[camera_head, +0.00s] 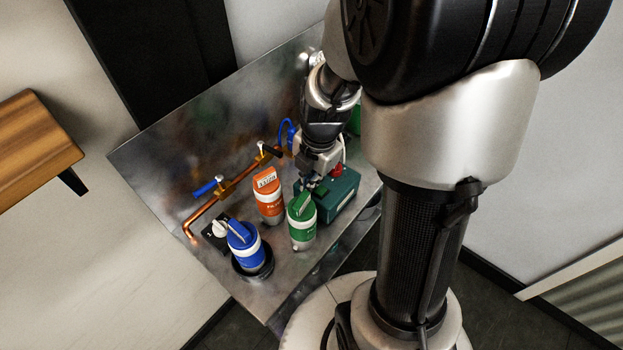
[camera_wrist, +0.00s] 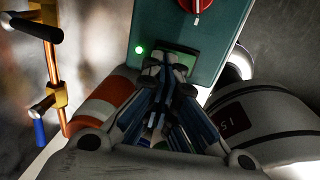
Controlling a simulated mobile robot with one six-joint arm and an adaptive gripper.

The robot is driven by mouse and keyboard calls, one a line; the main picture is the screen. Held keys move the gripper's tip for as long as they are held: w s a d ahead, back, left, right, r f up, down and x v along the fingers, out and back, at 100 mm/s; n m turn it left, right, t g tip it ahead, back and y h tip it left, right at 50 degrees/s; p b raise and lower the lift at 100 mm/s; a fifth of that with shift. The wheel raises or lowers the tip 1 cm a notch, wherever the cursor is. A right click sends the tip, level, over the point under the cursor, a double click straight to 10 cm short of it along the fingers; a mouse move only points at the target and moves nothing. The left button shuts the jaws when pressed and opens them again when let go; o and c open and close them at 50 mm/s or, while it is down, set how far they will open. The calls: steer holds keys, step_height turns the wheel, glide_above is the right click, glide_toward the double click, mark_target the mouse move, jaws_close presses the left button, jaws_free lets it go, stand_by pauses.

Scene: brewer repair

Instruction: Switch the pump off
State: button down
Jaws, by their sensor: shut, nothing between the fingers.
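The pump looks to be the dark green box (camera_head: 338,196) at the right of the metal table, with a red knob (camera_wrist: 196,5) on top. In the wrist view the green box (camera_wrist: 222,28) shows a lit green light (camera_wrist: 139,50). A paler green recess or switch plate (camera_wrist: 183,58) lies beside the light, largely hidden behind my fingertips. My gripper (camera_wrist: 164,66) is shut and empty, its tips over that plate; I cannot tell whether they touch it. In the head view my gripper (camera_head: 314,186) is at the box's near left edge.
Green (camera_head: 302,222), orange (camera_head: 268,196) and blue (camera_head: 245,244) canisters stand close by on the metal table (camera_head: 165,140). The green and orange ones flank my gripper closely. Behind them runs a copper pipe (camera_head: 233,182) with a blue-handled valve (camera_head: 207,187) and a black-handled valve (camera_head: 269,150).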

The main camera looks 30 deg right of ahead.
steer(key=shift+s+f, duration=0.1)
steer(key=shift+f, duration=0.25)
steer(key=shift+s+d+r, duration=0.15)
steer(key=shift+s+d, duration=0.05)
steer(key=shift+s, duration=0.45)
steer(key=shift+w+r, duration=0.1)
steer(key=shift+r, duration=0.05)
